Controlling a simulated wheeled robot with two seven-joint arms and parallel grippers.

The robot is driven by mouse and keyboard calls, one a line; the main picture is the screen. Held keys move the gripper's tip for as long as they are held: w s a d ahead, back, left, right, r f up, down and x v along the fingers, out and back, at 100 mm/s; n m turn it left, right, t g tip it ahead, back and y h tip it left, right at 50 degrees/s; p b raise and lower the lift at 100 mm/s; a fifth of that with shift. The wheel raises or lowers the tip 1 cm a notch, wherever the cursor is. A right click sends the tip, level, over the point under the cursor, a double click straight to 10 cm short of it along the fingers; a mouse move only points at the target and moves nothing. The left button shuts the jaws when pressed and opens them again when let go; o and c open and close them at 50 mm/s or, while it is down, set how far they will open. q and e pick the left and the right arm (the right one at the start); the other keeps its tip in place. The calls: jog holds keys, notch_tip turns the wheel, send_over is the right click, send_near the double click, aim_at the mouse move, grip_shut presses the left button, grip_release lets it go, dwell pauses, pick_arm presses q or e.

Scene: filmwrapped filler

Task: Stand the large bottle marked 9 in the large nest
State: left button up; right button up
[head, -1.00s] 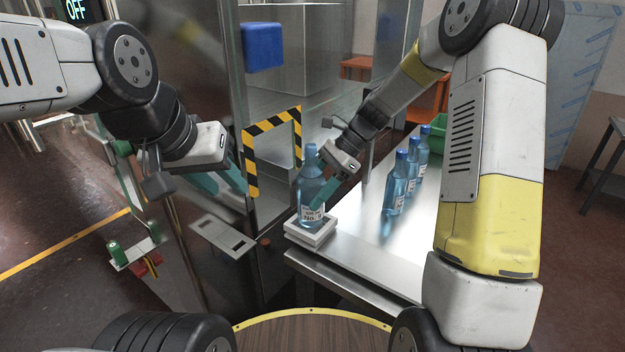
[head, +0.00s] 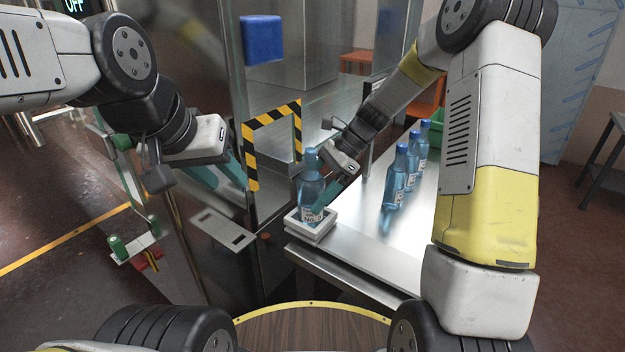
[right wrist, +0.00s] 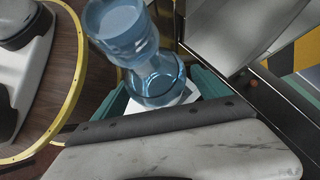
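The large blue bottle (head: 311,188), with a white label whose number is too small to read surely, stands upright at the white square nest (head: 311,226) on the near left corner of the steel table. Its base is at the nest's rim; I cannot tell whether it is fully seated. My right gripper (head: 322,200) is shut on the bottle from the right. In the right wrist view the bottle (right wrist: 155,75) is between the teal fingers, with part of the white nest (right wrist: 190,96) behind. My left gripper (head: 222,176) is open and empty by the glass cabinet.
Several smaller blue bottles (head: 398,178) stand in a row on the steel table (head: 370,236), to the right. A green crate (head: 437,128) is behind them. A glass cabinet panel with a striped frame (head: 250,160) rises close to the nest's left.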

jog(key=v, duration=0.8)
jog(key=shift+s+f, duration=0.1)
dwell(0.4)
